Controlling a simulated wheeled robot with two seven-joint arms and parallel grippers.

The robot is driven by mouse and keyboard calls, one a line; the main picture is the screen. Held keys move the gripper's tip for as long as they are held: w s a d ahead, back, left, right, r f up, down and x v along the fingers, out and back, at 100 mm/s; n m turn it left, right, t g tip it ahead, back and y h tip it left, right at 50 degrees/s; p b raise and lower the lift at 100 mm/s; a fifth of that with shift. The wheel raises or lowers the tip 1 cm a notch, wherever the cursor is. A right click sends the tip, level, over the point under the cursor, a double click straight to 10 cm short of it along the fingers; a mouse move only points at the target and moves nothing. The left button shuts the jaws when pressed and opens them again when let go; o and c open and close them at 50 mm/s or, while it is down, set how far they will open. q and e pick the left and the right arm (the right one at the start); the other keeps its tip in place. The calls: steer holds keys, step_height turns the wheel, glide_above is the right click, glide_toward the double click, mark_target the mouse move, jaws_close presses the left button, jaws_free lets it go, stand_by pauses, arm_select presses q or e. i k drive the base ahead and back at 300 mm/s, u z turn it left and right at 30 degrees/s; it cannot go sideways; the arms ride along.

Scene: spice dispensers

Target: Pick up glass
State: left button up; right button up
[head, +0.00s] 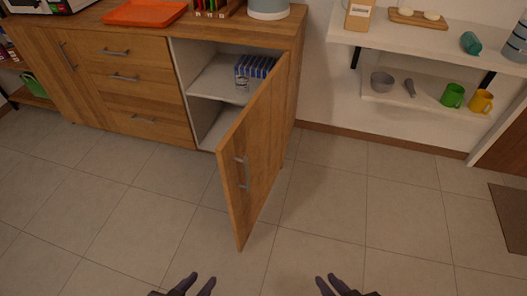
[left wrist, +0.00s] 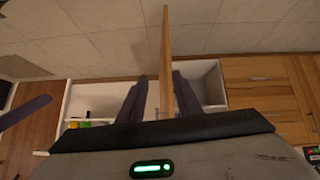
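A small clear glass (head: 242,83) stands on the shelf (head: 213,82) inside the open cabinet, just in front of a row of blue boxes (head: 258,66). My left gripper (head: 200,281) is at the bottom of the head view, in front of the cabinet and well away from the glass. Its two fingers are apart and empty in the left wrist view (left wrist: 160,88). My right gripper (head: 327,279) is at the bottom, further right, with its fingers apart and empty. The glass cannot be made out in the left wrist view.
The cabinet door (head: 254,150) stands open toward me, to the right of the opening. An orange tray (head: 145,12) lies on the cabinet top. The tiled floor (head: 130,215) in front is clear.

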mark_target(242, 83)
steer(key=z, duration=0.85)
steer(key=i, duration=1.6)
steer(key=u, duration=0.3)
